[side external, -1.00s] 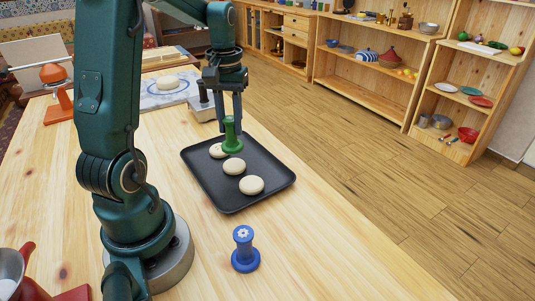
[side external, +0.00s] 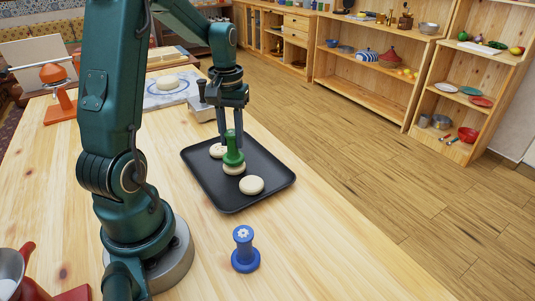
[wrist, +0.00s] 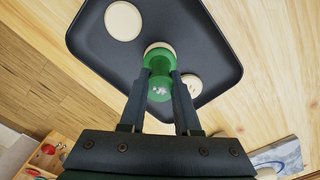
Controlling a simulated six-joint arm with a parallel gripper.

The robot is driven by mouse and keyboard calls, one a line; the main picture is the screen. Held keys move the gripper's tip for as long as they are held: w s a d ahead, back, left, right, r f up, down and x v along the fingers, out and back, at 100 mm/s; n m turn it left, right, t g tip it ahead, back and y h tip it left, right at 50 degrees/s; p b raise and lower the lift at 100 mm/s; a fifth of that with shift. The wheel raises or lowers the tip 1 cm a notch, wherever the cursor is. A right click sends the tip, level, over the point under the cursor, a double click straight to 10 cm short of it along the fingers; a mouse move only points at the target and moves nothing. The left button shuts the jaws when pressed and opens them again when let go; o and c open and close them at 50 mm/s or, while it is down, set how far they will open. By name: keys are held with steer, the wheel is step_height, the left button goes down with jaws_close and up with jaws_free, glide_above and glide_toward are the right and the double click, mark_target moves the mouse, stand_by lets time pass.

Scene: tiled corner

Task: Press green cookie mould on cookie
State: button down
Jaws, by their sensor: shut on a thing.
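My gripper (side external: 230,138) is shut on the green cookie mould (side external: 233,153), which stands upright. In the side external view the mould's base is over the middle cookie (side external: 235,169), covering much of it; I cannot tell whether they touch. A second cookie (side external: 252,185) lies nearer the front of the black tray (side external: 215,190), and a third (side external: 217,150) lies behind the mould. The wrist view shows the mould (wrist: 159,78) between the fingers, with the middle cookie partly hidden beyond it, one cookie (wrist: 123,20) at upper left and one (wrist: 192,84) at right.
A blue mould (side external: 245,250) stands on the wooden table in front of the tray. A metal press-like item (side external: 201,105) stands behind the tray. A patterned mat (side external: 170,88) with dough is at the back, beside an orange device (side external: 56,85). The table right of the blue mould is clear.

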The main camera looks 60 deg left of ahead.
steer(key=shift+f, duration=0.5)
stand_by(1.0)
steer(key=shift+r, duration=3.5)
